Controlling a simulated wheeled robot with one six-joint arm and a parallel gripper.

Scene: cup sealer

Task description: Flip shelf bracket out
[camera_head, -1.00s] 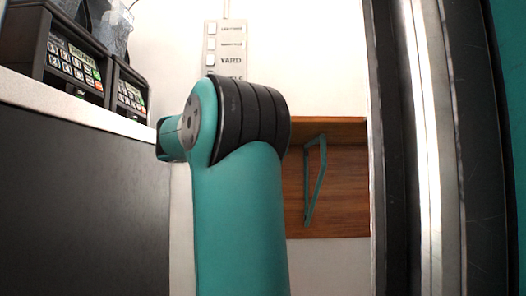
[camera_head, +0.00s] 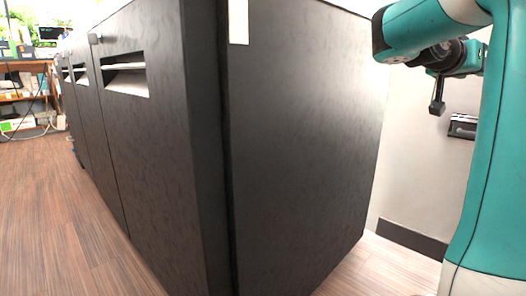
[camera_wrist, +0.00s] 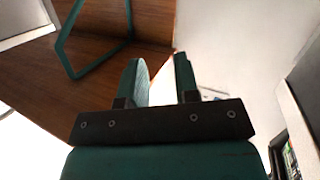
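The green shelf bracket (camera_wrist: 101,60) shows in the upper left of the wrist view as an angular frame against a brown wooden panel (camera_wrist: 32,75). Its top runs out of the picture. In the head view the bracket is not visible. My teal arm is at the right there, and the gripper's state is not clear in that view.
A large dark cabinet (camera_head: 290,140) fills the middle of the head view. A wood floor (camera_head: 60,220) lies open to its left. A small dark fixture (camera_head: 462,126) is on the white wall at the right. A wooden desk (camera_head: 28,66) stands far left.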

